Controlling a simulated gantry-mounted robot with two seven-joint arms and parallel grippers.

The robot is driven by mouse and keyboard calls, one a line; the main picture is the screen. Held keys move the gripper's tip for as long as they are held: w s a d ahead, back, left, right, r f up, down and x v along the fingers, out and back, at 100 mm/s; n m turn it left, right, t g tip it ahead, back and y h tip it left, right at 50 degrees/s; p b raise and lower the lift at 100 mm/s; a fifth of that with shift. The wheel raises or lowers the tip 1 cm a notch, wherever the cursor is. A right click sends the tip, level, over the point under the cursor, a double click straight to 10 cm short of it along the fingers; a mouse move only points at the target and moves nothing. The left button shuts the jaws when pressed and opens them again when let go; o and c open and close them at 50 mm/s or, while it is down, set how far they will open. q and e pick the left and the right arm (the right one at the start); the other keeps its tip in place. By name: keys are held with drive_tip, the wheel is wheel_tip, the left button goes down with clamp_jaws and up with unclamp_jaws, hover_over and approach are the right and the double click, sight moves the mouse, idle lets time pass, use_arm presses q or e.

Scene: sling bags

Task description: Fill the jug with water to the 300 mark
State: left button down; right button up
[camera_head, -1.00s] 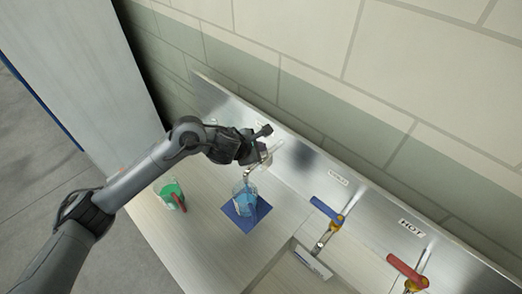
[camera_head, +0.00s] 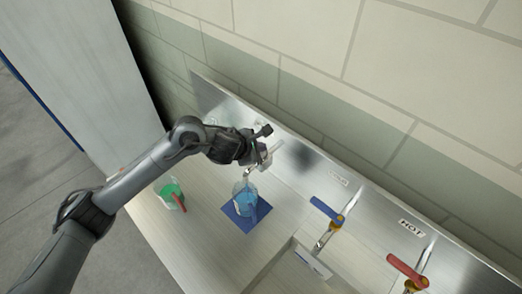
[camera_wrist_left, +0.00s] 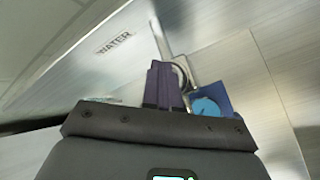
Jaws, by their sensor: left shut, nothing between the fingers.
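A clear jug (camera_head: 244,195) with blue liquid in it stands upright on a blue mat (camera_head: 260,211). The level against its marks is too small to read. A metal tap spout (camera_head: 249,172) ends just above the jug. My left gripper (camera_head: 264,150) is shut and empty at the tap, above and behind the jug; whether it touches the tap handle I cannot tell. In the left wrist view, the shut fingers (camera_wrist_left: 164,84) are beside the curved spout (camera_wrist_left: 183,72), with the jug (camera_wrist_left: 207,108) partly hidden behind my gripper body. My right gripper is out of view.
A green container (camera_head: 167,190) with a red handle (camera_head: 179,202) stands to the left of the mat. Blue-handled (camera_head: 326,209) and red-handled (camera_head: 406,270) taps are at the right, by a sink edge (camera_head: 312,262). A WATER label (camera_wrist_left: 114,42) is on the metal backsplash.

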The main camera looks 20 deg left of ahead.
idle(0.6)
use_arm(q)
drive_tip(key=shift+r+p, duration=0.3)
drive_tip(key=shift+r, duration=0.1)
drive_tip(key=shift+r+p, duration=0.3)
drive_tip(key=shift+r, duration=0.2)
drive_tip(key=shift+r, duration=0.25)
drive_tip(key=shift+r+p, duration=1.7)
drive_tip(key=shift+r, duration=0.55)
